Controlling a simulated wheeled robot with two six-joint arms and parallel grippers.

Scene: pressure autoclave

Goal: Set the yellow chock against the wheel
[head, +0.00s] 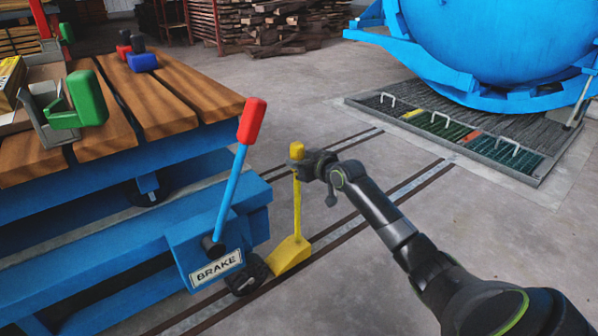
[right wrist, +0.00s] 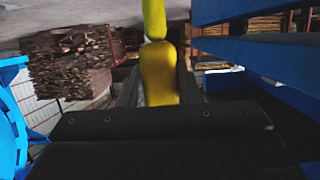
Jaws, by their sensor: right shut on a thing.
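The yellow chock (head: 290,254) has a wedge foot and an upright handle with a yellow knob. Its foot is low at the rail, beside the dark wheel (head: 246,275) of the blue cart (head: 110,235). Whether foot and wheel touch, I cannot tell. My right gripper (head: 305,165) is shut on the chock's handle just below the knob. In the right wrist view the yellow handle (right wrist: 158,72) stands between the fingers. My left gripper is not in view.
A red-topped blue brake lever (head: 235,170) rises from the cart's end, close left of the chock. Rails (head: 400,190) cross the floor. A blue autoclave (head: 490,45) stands at the back right beside a floor grating (head: 470,130). Wood stacks (head: 285,25) lie behind. Open floor is on the right.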

